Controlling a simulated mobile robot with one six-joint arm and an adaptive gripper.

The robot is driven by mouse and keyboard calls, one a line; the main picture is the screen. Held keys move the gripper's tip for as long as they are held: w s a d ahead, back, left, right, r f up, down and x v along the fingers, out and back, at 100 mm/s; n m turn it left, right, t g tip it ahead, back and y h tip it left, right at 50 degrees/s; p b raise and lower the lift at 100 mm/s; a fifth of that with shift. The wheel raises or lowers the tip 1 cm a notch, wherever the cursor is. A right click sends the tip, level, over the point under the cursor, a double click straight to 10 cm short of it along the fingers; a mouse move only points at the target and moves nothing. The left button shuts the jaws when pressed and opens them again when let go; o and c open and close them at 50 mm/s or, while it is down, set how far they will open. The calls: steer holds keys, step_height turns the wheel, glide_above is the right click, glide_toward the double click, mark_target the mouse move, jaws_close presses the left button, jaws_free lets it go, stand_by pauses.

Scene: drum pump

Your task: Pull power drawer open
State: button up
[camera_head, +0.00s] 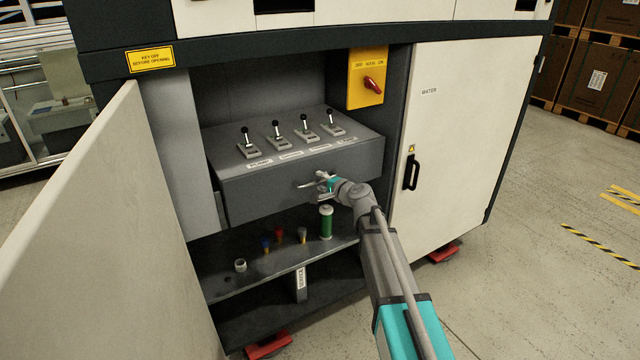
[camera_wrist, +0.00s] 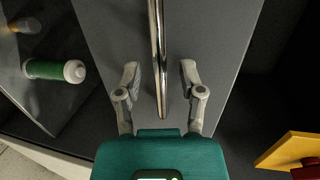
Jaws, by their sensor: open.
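The grey power drawer (camera_head: 255,195) sits inside the open cabinet bay, with several black-knobbed levers (camera_head: 277,130) on its top panel. Its slim metal bar handle (camera_head: 308,185) is on the front, and my gripper (camera_head: 326,183) is at the handle's right part. In the wrist view, the handle (camera_wrist: 157,40) runs between the two spread fingers of my gripper (camera_wrist: 161,75). Gaps show on both sides of the bar, so the fingers do not appear to touch it. The drawer front (camera_wrist: 215,35) lies behind the bar. My gripper hides part of the handle in the head view.
An open cabinet door (camera_head: 110,230) stands at the left. A closed white door (camera_head: 455,150) with a black handle is at the right. A yellow switch panel (camera_head: 367,75) hangs above right. The lower shelf (camera_head: 225,284) holds a green-and-white cylinder (camera_head: 326,223) and small items.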

steer(key=shift+w+a, duration=0.3)
jaws_close()
stand_by(0.3)
